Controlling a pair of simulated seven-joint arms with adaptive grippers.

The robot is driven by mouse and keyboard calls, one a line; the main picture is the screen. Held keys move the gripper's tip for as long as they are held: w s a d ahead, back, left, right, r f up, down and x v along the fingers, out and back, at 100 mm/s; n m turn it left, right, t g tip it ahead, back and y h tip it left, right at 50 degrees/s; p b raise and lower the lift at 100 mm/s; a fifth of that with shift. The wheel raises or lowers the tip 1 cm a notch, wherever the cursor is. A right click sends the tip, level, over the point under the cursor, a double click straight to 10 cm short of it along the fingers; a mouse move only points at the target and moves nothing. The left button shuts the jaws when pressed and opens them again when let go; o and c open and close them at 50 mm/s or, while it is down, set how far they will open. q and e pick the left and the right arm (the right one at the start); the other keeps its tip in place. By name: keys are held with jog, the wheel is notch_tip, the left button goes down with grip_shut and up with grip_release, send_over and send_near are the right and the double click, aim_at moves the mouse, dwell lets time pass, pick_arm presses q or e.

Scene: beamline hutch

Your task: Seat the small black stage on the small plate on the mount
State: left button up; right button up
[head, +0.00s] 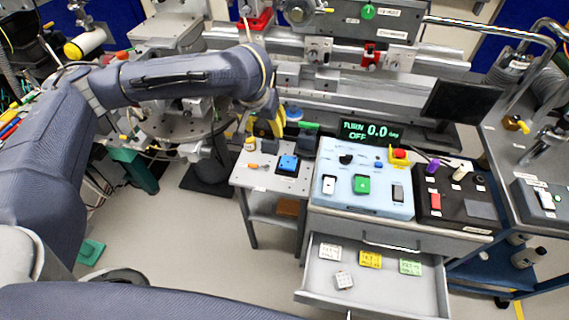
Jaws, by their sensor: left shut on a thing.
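My left gripper (266,128) hangs down from the arm that comes in from the left, just behind the small grey table. Its yellow parts show below the wrist. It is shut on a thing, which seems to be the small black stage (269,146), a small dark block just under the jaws. The wrist hides part of the grip, and I cannot tell whether the block touches anything beneath. The small plate and its mount are not clear in this view. My right gripper is out of view.
The small grey table (245,176) carries a blue-topped block (289,163). Right of it are a light-blue control panel (340,203), a black panel (455,212) and a green display (370,131). An open drawer (400,291) juts out below. A round stage (190,125) stands left.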

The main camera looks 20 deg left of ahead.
aim_at(272, 139)
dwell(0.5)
pick_arm(q)
jog(key=f, duration=0.1)
jog(key=s+d+f, duration=0.1)
jog(key=d+f, duration=0.1)
jog(key=f, duration=0.1)
jog(key=shift+s+d, duration=0.1)
jog(key=shift+s, duration=0.15)
jog(key=shift+n, duration=0.3)
jog(key=shift+w+d+r+x, duration=0.25)
jog(key=shift+w+x, duration=0.3)
jog(key=shift+x, duration=3.15)
jog(key=shift+w+d+r+x, duration=0.2)
jog(key=shift+w+x, duration=0.35)
jog(key=shift+x, duration=3.15)
jog(key=shift+w+d+r+x, duration=0.25)
jog(key=shift+w+x, duration=0.25)
jog(key=shift+x, duration=3.15)
jog(key=shift+w+f, duration=0.1)
jog(key=shift+f, duration=0.5)
